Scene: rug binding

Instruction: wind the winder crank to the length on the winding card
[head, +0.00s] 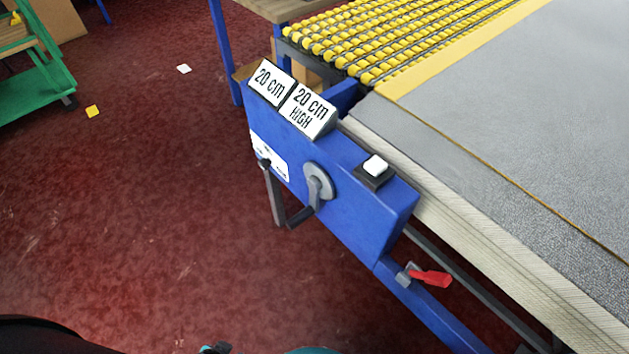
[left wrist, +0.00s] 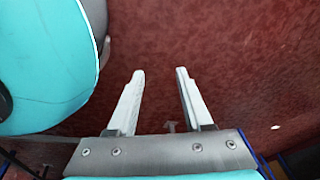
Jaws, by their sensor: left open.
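The winder is a blue box (head: 345,215) on the side of the table in the head view. Its grey crank has a round hub (head: 318,181) on the box's front face, with an arm hanging down to a dark grip at lower left. Two white signs stand on top: one reads "20 cm" (head: 269,82), the other "20 cm HIGH" (head: 308,109). I cannot tell which is the winding card. My left gripper (left wrist: 160,71) is open and empty over the red floor in the left wrist view, with no crank between its fingers. My right gripper is not in view.
A white button (head: 376,165) sits on the box's right end. A red-handled clamp (head: 430,278) juts out below. A grey rug (head: 540,110) covers the table beside yellow rollers (head: 385,42). A green cart (head: 35,65) stands at upper left. The red floor between is mostly clear.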

